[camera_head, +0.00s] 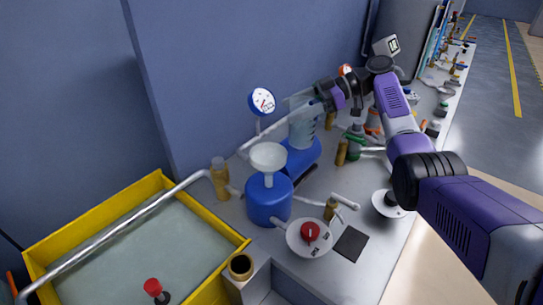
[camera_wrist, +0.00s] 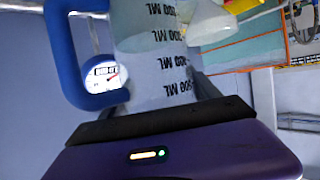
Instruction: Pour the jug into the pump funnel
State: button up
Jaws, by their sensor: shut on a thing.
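A translucent jug (camera_head: 302,128) hangs above a blue housing at the back of the bench, to the right of and behind the funnel. My gripper (camera_head: 318,104) is shut on it from the right. The wrist view shows the jug (camera_wrist: 160,75) close up, with a blue handle (camera_wrist: 62,50) and black ML marks that read upside down. Its tilt and fill level are hard to tell. The white pump funnel (camera_head: 268,157) sits on top of the blue pump body (camera_head: 268,203). The funnel also shows in the wrist view (camera_wrist: 211,24), apart from the jug. My fingertips are mostly hidden.
A round gauge (camera_head: 262,101) stands behind the funnel. A yellow-rimmed tank (camera_head: 110,222) with a rail is at left. A red-knobbed dial (camera_head: 310,233) and a dark pad (camera_head: 351,243) lie in front. Brass fittings and tools crowd the bench to the right.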

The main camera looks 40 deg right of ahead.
jog(key=shift+r+p, duration=0.1)
jog(key=shift+p, duration=0.2)
jog(key=shift+s+a+h+p, duration=0.1)
jog(key=shift+a+h+p, duration=0.2)
jog(key=shift+p, duration=0.35)
jog(key=shift+a+f+n+h+p, duration=0.25)
jog(key=shift+a+n+h+p, duration=0.15)
jog(key=shift+n+p, duration=0.15)
jog(key=p, duration=0.1)
jog(key=a+h+p, duration=0.1)
jog(key=shift+s+a+r+n+h+p, duration=0.2)
jog(key=shift+a+r+n+h+p, duration=0.05)
jog(key=shift+n+h+p, duration=0.1)
jog(key=a+h, duration=0.1)
jog(key=a+n+h+p, duration=0.1)
jog(key=a+h, duration=0.1)
jog(key=shift+s+a+f+n+h, duration=0.15)
jog(key=shift+s+a+n+h, duration=0.1)
jog(key=shift+s+n+h, duration=0.15)
jog(key=shift+a+r+n+h, duration=0.2)
jog(key=shift+r+n+h, duration=0.1)
jog(key=shift+h, duration=0.25)
jog(key=shift+a+r+n+t+h+b, duration=0.25)
jog(key=shift+n+h+b, duration=0.1)
jog(key=shift+h+b, duration=0.4)
jog(key=shift+a+r+n+t+h+b, duration=0.15)
jog(key=shift+r+n+h+b, duration=0.15)
jog(key=shift+h+b, duration=0.45)
dwell(2.9)
